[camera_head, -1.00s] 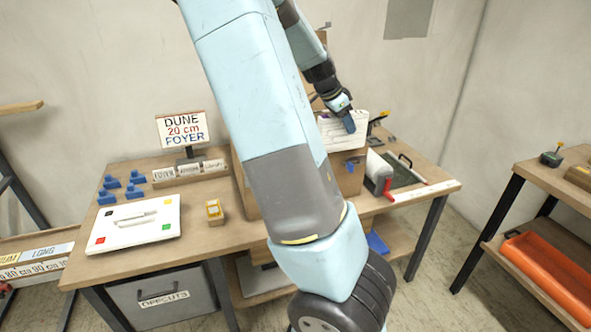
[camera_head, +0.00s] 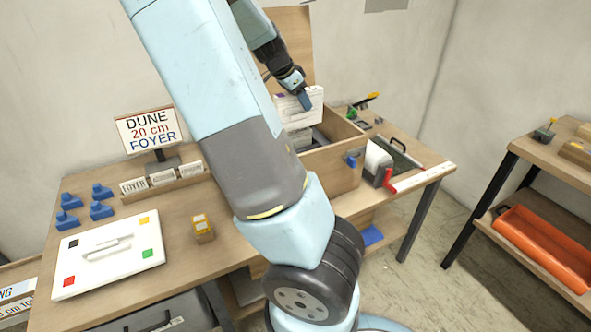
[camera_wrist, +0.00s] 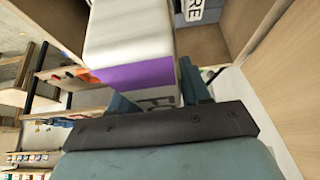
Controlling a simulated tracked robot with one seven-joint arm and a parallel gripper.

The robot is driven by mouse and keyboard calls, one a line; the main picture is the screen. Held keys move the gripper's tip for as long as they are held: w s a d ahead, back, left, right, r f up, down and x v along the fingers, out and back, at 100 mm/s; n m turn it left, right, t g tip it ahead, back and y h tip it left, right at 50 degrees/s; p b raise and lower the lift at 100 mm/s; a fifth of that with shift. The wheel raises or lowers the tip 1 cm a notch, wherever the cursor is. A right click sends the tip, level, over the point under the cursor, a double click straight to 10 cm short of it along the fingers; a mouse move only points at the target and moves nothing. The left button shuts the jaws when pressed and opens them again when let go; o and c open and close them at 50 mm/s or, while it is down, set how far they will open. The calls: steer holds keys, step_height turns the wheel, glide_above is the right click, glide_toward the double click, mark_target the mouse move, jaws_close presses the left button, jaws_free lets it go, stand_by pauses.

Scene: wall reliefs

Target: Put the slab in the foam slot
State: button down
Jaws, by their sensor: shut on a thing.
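My gripper (camera_head: 303,99) is shut on a white slab (camera_head: 288,113) and holds it upright over the open wooden crate (camera_head: 335,171). The slab (camera_wrist: 125,28) also shows in the wrist view, with a purple band across it and dark lettering near the jaws. Dark grey foam (camera_head: 314,137) shows inside the crate, partly hidden behind the slab and my arm. I cannot tell a free slot from here. In the wrist view a pale piece with dark letters (camera_wrist: 195,10) lies in the crate beside the slab.
The crate's lid (camera_head: 292,45) stands open behind. A sign (camera_head: 147,131), blue pieces (camera_head: 102,191), a white board (camera_head: 108,256) and a yellow-topped block (camera_head: 202,228) are on the left of the table.

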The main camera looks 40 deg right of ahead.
mark_target(305, 113)
steer(key=f, duration=0.3)
steer(key=s+d+f, duration=0.1)
steer(key=shift+f, duration=0.4)
step_height(305, 113, down, 11)
steer(key=shift+r, duration=0.15)
steer(key=shift+a+f, duration=0.1)
steer(key=shift+f, duration=0.45)
steer(key=c, duration=0.5)
jaws_free()
